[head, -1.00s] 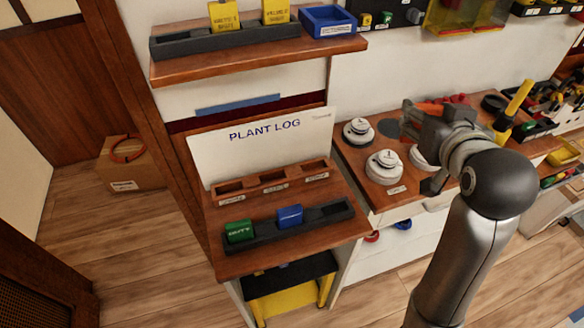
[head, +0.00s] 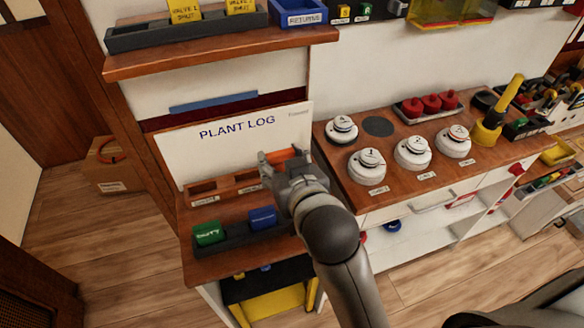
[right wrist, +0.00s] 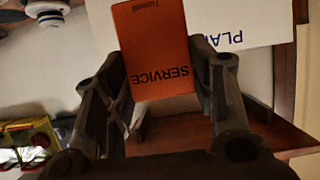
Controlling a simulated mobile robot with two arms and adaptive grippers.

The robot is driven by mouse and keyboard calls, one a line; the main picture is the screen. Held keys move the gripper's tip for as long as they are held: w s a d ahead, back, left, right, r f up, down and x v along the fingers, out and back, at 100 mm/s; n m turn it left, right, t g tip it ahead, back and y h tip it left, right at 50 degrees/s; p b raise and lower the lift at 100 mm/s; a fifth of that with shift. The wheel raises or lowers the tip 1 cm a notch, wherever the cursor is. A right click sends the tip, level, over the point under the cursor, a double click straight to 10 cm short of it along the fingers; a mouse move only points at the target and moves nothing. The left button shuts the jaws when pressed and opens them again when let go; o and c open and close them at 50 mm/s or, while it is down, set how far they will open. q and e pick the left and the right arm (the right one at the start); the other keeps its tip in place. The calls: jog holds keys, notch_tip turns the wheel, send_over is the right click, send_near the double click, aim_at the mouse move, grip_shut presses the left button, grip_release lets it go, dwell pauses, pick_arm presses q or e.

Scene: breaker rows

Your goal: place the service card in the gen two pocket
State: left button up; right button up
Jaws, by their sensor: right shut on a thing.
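The orange service card (right wrist: 155,50) is held between the fingers of my right gripper (right wrist: 155,85), with its printed word upside down in the right wrist view. In the head view the right gripper (head: 282,166) is over the right part of the wooden pocket rail (head: 225,186), and a strip of the card (head: 286,154) shows behind it. The rail stands in front of the PLANT LOG board (head: 235,128). Its left and middle pockets show and look empty; the right one is mostly hidden by the gripper. The pocket labels are too small to read. My left gripper is not in view.
A dark tray in front of the rail holds a green card (head: 208,233) and a blue card (head: 262,217). A shelf (head: 220,54) with yellow cards and a blue returns bin (head: 299,12) overhangs the board. White round knobs (head: 367,165) stand to the right.

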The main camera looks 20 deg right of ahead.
jog(key=w+d+f, duration=0.2)
jog(key=w+f, duration=0.1)
jog(key=w, duration=0.1)
jog(key=w+d+f+p, duration=0.1)
jog(key=w+d+f, duration=0.1)
jog(key=w+f, duration=0.1)
jog(key=w+d+f, duration=0.2)
jog(key=w+f, duration=0.1)
jog(key=w, duration=0.1)
jog(key=shift+w+f, duration=0.15)
jog(key=shift+w, duration=0.15)
notch_tip(320, 180, down, 2)
jog(key=shift+f+p, duration=0.15)
jog(key=shift+p, duration=0.4)
jog(key=shift+f, duration=0.5)
jog(key=o, duration=1)
jog(key=shift+f, duration=0.1)
jog(key=shift+o, duration=0.2)
